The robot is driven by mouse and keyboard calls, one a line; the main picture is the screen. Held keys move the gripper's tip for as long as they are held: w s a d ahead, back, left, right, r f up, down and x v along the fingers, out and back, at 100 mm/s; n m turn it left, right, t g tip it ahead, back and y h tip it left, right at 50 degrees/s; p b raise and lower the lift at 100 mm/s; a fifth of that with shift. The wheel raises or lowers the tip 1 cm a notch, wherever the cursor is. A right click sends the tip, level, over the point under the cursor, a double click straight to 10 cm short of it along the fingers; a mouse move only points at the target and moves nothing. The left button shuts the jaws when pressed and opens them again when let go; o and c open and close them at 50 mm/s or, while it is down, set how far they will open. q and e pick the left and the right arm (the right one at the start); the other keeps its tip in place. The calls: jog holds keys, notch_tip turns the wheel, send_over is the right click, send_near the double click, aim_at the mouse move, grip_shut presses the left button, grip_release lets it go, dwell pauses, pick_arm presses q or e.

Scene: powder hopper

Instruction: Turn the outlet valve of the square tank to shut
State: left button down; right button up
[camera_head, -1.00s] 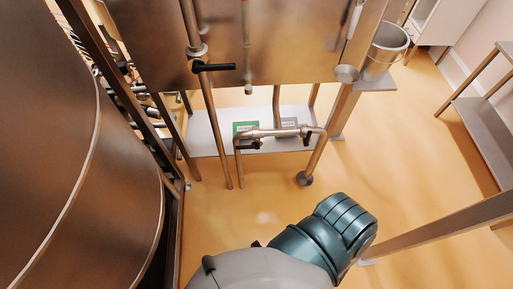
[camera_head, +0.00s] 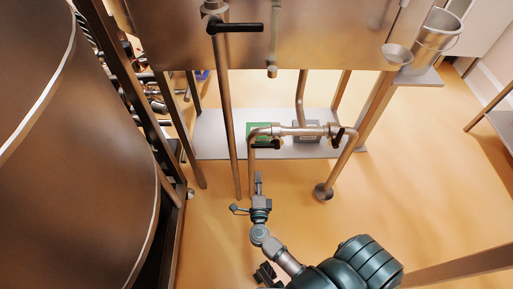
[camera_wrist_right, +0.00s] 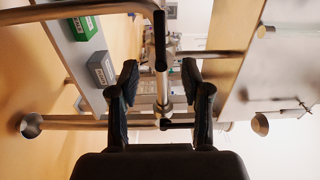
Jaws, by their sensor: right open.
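The square tank (camera_head: 330,40) is a large metal box at the top of the head view. Below it, a horizontal pipe (camera_head: 295,131) carries two black valve levers, a left one (camera_head: 267,144) and a right one (camera_head: 338,137). Another black lever (camera_head: 240,27) sits higher on an upright pipe. I cannot tell which lever is the outlet valve. My right gripper (camera_head: 257,192) is in front of and below the left lever. In the wrist view its open fingers (camera_wrist_right: 160,80) flank a pipe, with black levers above (camera_wrist_right: 160,40) and below (camera_wrist_right: 176,126). No contact is visible. My left gripper is not in view.
A round metal vessel (camera_head: 75,170) fills the left. A bucket (camera_head: 437,38) stands at upper right. The floor (camera_head: 420,190) at right is largely clear.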

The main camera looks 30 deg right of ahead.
send_near(259, 148)
jog(key=x, duration=0.4)
jog(key=b+x, duration=0.1)
jog(key=x, duration=0.5)
jog(key=shift+s+f+b, duration=0.1)
jog(key=shift+b, duration=0.25)
jog(key=shift+w+r, duration=0.2)
jog(key=shift+w, duration=0.4)
jog(key=shift+d, duration=0.2)
jog(key=shift+d+f, duration=0.1)
jog(key=shift+d, duration=0.1)
jog(key=shift+c, duration=1)
jog(key=shift+d, duration=0.15)
grip_shut()
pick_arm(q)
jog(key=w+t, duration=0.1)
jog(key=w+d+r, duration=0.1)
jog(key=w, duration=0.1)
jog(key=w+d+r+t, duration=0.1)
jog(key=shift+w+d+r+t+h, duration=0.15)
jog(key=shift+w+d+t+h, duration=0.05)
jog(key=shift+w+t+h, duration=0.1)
pick_arm(e)
jog(key=shift+a+f, duration=0.1)
jog(key=shift+a, duration=0.2)
